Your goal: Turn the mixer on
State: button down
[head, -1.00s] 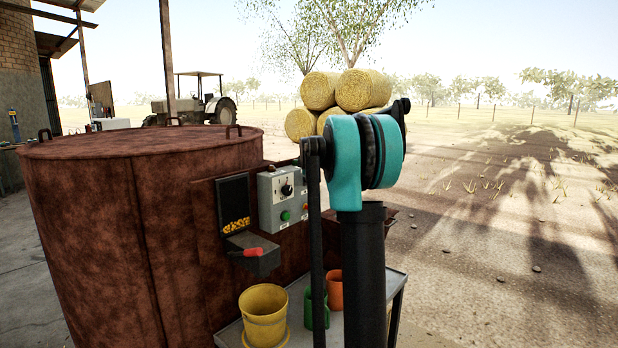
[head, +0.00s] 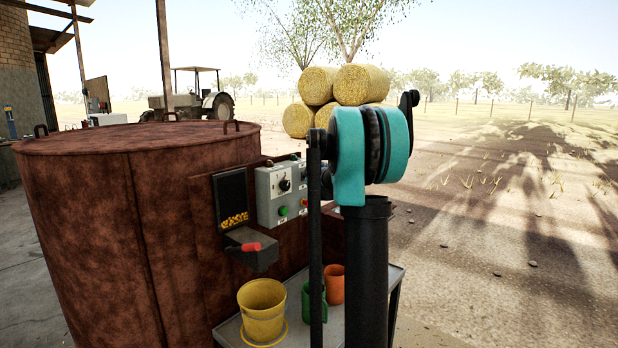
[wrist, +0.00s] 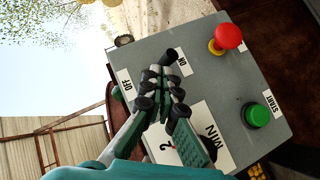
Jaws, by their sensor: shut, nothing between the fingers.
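The mixer is a large rusty drum (head: 100,200) at the left of the head view, with a grey control box (head: 283,190) on its side. In the wrist view the box face (wrist: 205,75) is close and turned sideways. A black switch (wrist: 169,57) sits between the OFF and ON labels. A red mushroom button (wrist: 228,37) and a green START button (wrist: 256,115) are to its right. My gripper (wrist: 163,82) is shut and empty in front of the box, its tips just beside the switch; contact cannot be told.
A chute with a red handle (head: 251,247) sticks out below the box. A yellow bucket (head: 262,310), a green can (head: 313,300) and an orange pot (head: 334,284) stand on a low table (head: 232,335). Hay bales (head: 358,85) and a tractor (head: 205,100) are far behind.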

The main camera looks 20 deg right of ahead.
jog(key=shift+r, duration=0.2)
jog(key=shift+r, duration=0.65)
